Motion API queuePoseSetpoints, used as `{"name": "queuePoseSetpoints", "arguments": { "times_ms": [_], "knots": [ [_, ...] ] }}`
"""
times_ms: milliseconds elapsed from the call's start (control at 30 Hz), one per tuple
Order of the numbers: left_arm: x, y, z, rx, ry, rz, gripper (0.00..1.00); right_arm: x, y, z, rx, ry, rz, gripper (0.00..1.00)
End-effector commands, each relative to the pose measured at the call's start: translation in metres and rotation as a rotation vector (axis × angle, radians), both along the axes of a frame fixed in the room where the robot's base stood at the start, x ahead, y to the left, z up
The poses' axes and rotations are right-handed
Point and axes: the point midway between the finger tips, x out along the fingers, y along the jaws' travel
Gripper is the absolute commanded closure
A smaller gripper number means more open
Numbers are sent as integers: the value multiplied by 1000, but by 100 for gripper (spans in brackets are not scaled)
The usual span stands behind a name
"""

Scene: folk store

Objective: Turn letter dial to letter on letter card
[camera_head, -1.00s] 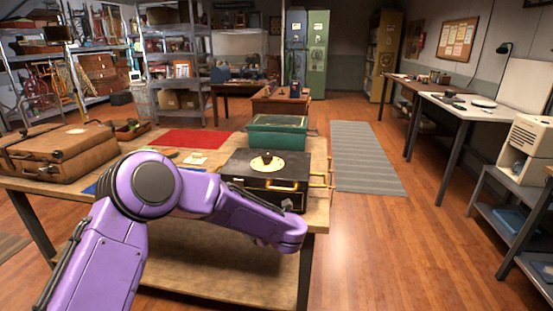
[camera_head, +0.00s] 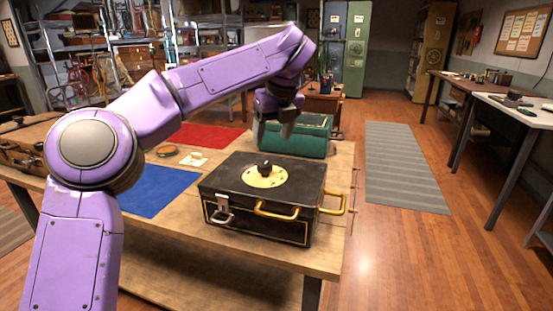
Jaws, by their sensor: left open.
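The letter dial (camera_head: 265,176) is a pale yellow disc with a black knob, on top of a black case (camera_head: 230,215) with gold handles and a latch. The case stands on the wooden table. A small pale card (camera_head: 193,159) lies flat on the table, left of and behind the case; I cannot read a letter on it. My left gripper (camera_head: 274,132) hangs above and behind the dial, in front of the green box, fingers pointing down, apart from the dial. It is open and empty. My right gripper is not in view.
A green box (camera_head: 300,140) stands behind the black case. A blue mat (camera_head: 153,190) and a red mat (camera_head: 210,136) lie on the table to the left. A brown suitcase (camera_head: 22,150) is at the far left.

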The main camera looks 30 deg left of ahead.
Motion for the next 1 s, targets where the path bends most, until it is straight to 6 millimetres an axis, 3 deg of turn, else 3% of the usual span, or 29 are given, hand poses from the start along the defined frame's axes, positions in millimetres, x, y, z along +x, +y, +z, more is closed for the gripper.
{"name": "queuePoseSetpoints", "arguments": {
  "times_ms": [400, 533, 800, 833, 1000],
  "knots": [
    [19, 24, -80, 2, 5, -8, 34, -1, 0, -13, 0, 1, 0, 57],
    [21, 29, -92, 3, 4, -7, 34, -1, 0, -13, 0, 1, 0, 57],
    [22, 31, -95, 4, 2, -5, 34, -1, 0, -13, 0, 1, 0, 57],
    [22, 31, -95, 4, 2, -5, 37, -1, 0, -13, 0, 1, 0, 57],
    [21, 31, -95, 4, 2, -5, 89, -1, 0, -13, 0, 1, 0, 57]
  ]
}}
